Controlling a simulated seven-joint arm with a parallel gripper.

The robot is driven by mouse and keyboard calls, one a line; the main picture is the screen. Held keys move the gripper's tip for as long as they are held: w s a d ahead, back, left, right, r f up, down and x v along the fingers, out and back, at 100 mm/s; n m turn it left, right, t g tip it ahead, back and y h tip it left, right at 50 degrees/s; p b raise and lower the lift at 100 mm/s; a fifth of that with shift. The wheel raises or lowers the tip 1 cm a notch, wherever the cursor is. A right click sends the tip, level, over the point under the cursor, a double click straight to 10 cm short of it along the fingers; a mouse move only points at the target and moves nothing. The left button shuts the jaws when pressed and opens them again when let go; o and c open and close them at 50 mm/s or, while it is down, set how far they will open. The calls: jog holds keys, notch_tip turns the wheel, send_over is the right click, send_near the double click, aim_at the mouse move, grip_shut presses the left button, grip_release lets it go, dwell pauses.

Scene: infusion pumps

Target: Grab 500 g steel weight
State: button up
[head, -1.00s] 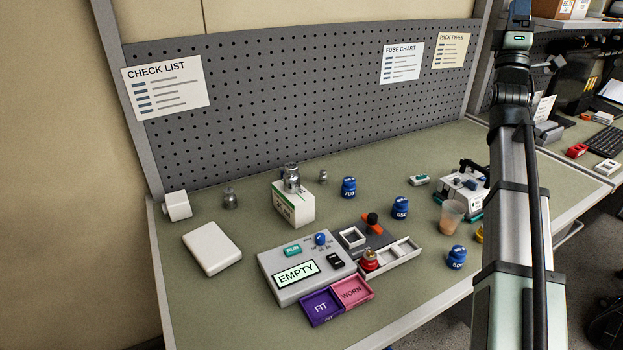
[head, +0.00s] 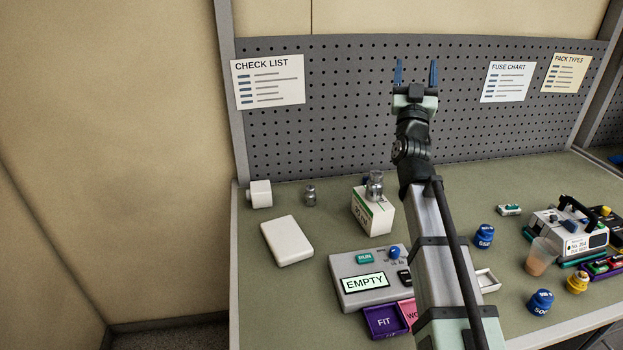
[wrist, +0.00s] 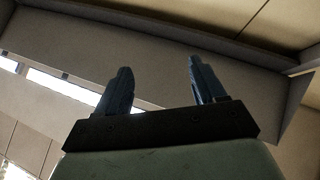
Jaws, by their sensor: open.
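A steel weight (head: 310,195) stands on the bench at the back left, right of a white block. Another steel weight (head: 375,185) stands on top of a white and green box (head: 372,211). I cannot read a mass on either one. My gripper (head: 415,73) is raised high in front of the pegboard, up and to the right of both weights, with its blue fingers apart and nothing between them. In the wrist view, my gripper (wrist: 160,68) is also open and empty, facing the ceiling; no weight shows there.
Blue jars (head: 484,236), a cup (head: 541,256) and a handled device (head: 572,230) stand to the right. My arm hides part of the bench centre.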

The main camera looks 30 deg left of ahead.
jog(key=s+a+f+m+g+y, duration=0.2)
jog(key=s+a+f+m+g, duration=0.15)
jog(key=a+f, duration=0.65)
jog(key=m+g, duration=1.5)
jog(key=m, duration=0.6)
send_near(314, 197)
jog(key=shift+t+y, duration=0.25)
jog(key=shift+y, duration=0.15)
jog(key=w+a, duration=0.3)
jog(key=shift+w+a+f, duration=0.3)
jog(key=shift+w+f, duration=0.05)
jog(key=shift+s+d+f+m+g, duration=0.1)
jog(key=shift+s+f+m+g, duration=0.25)
jog(key=shift+m, duration=0.25)
jog(key=shift+s+f+m+g, duration=0.2)
jog(key=shift+f+m+g, duration=0.1)
jog(key=shift+m+g, duration=0.2)
jog(key=shift+w+a+f, duration=0.1)
jog(key=shift+a+f, duration=0.1)
jog(key=shift+a, duration=0.15)
jog(key=shift+x, duration=3.35)
jog(key=shift+r, duration=0.1)
grip_shut()
